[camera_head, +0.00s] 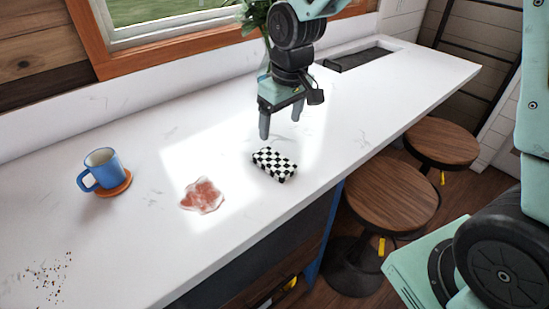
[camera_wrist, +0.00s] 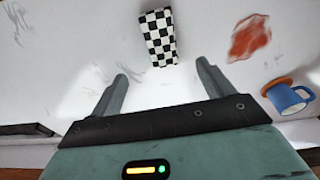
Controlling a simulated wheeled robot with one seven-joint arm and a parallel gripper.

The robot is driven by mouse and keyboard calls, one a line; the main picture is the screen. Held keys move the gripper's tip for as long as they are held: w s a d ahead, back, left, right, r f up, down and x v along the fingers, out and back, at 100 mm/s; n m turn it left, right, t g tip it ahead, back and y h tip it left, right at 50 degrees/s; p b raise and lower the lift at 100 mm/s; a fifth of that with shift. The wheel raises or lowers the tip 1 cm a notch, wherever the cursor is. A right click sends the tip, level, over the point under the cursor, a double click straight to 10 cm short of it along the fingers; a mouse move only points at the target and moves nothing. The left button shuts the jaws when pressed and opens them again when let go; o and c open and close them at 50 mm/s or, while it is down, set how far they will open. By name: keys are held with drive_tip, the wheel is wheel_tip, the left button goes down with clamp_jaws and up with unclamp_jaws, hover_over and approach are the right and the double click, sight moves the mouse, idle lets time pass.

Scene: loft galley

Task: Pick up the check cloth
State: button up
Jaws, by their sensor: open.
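The check cloth (camera_head: 274,164) is a small folded black-and-white checkered pad lying flat on the white counter. In the wrist view the cloth (camera_wrist: 159,38) lies beyond the fingertips, roughly in line with the gap between them. My gripper (camera_head: 281,124) points down above the counter, a little behind the cloth in the head view. In the wrist view my gripper (camera_wrist: 162,72) shows its two fingers spread apart with nothing between them. The gripper and the cloth are apart.
A reddish stain (camera_head: 202,196) is on the counter left of the cloth. A blue mug (camera_head: 101,170) sits on an orange coaster (camera_head: 115,190) further left. Dark crumbs (camera_head: 48,279) lie at the near left. A plant (camera_head: 252,17) stands behind my arm. Wooden stools (camera_head: 388,194) stand along the front edge.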

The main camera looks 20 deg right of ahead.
drive_tip(key=p, duration=0.2)
hover_over(273, 160)
drive_tip(key=f, duration=0.6)
drive_tip(key=shift+s+d+f, duration=0.4)
drive_tip(key=shift+w+a+f+p, duration=0.15)
drive_tip(key=shift+f+p, duration=0.2)
drive_tip(key=shift+f, duration=0.5)
drive_tip(key=shift+w+a+f+p, duration=0.1)
drive_tip(key=shift+f+p, duration=0.3)
drive_tip(key=shift+f, duration=0.5)
drive_tip(key=shift+w+a+f+p, duration=0.15)
drive_tip(key=shift+f+p, duration=0.2)
drive_tip(key=shift+f, duration=0.5)
drive_tip(key=shift+d, duration=0.1)
drive_tip(key=c, duration=1.1)
